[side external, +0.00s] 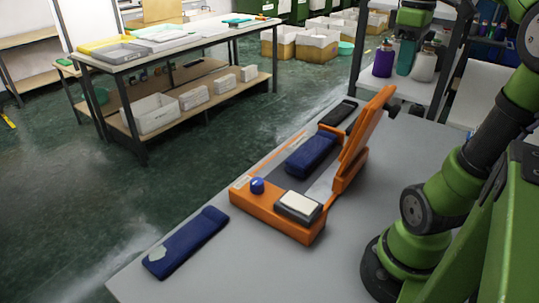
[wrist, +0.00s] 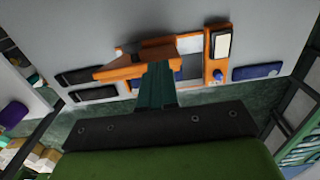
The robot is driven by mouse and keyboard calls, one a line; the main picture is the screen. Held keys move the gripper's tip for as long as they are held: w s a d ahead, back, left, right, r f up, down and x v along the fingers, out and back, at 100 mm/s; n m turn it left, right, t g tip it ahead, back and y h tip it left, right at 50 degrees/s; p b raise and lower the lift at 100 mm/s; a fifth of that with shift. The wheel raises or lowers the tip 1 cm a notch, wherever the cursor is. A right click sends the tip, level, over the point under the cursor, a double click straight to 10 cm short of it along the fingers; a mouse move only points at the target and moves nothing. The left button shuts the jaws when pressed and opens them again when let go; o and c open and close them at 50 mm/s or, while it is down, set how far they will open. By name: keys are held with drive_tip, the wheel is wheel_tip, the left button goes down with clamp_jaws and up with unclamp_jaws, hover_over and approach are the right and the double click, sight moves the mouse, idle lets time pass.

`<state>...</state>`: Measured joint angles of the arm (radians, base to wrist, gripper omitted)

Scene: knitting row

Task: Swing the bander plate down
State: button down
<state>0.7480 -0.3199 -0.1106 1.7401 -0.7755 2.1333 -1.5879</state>
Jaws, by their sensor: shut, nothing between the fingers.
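The orange bander (side external: 270,218) stands on the grey table with its orange plate (side external: 360,140) raised and tilted up at the right side. A navy folded item (side external: 312,155) lies in the bander beside the plate. A blue knob (side external: 257,186) and a white pad (side external: 298,206) sit at the bander's near end. My gripper (side external: 405,72) is shut and empty, with its fingers pointing down, above and apart from the plate's upper end in the side view. In the wrist view my fingertips (wrist: 158,66) overlap the orange plate (wrist: 130,66); contact cannot be told.
A navy folded item (side external: 187,243) lies on the table (side external: 230,270) at the near left, and a black item (side external: 338,112) at the far end. Purple (side external: 383,60) and white (side external: 424,66) bottles stand on a shelf behind. The table's front is mostly clear.

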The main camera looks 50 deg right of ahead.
wheel_tip(320, 180, down, 14)
drive_tip(key=shift+a+r, duration=0.15)
drive_tip(key=shift+a, duration=0.05)
drive_tip(key=shift+w, duration=0.2)
idle(0.3)
drive_tip(key=shift+w, duration=4.2)
drive_tip(key=shift+r, duration=0.15)
wheel_tip(320, 180, up, 7)
